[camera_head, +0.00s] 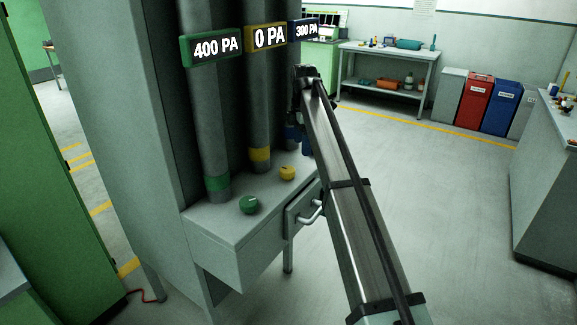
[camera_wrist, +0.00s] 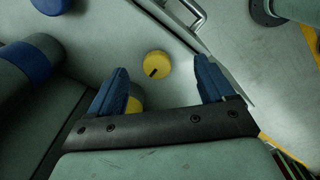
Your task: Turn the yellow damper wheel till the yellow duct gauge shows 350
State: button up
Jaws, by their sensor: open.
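The yellow damper wheel (camera_head: 287,172) is a small round knob on the grey ledge. In the wrist view the yellow wheel (camera_wrist: 157,64) shows a dark pointer mark toward its lower left. The yellow duct gauge (camera_head: 269,37) reads 0 PA. My gripper (camera_wrist: 160,72) is open, its blue fingers on either side of the wheel in the wrist picture, nothing between them visibly gripped. It appears above the wheel, apart from it; the exact height is unclear. In the head view my arm largely hides the gripper.
A green wheel (camera_head: 250,204) sits on the ledge nearer the front. The green gauge (camera_head: 217,48) reads 400 PA, the blue gauge (camera_head: 305,30) 300 PA. Upright ducts stand behind the wheels. A metal handle (camera_head: 311,213) projects from the ledge's side. Open floor lies to the right.

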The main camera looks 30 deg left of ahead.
aim_at(288, 169)
jog(key=s+a+r+n, duration=0.2)
jog(key=a+r, duration=0.2)
notch_tip(288, 169, down, 14)
jog(key=shift+r, duration=0.25)
jog(key=shift+c, duration=0.3)
jog(key=c, duration=1)
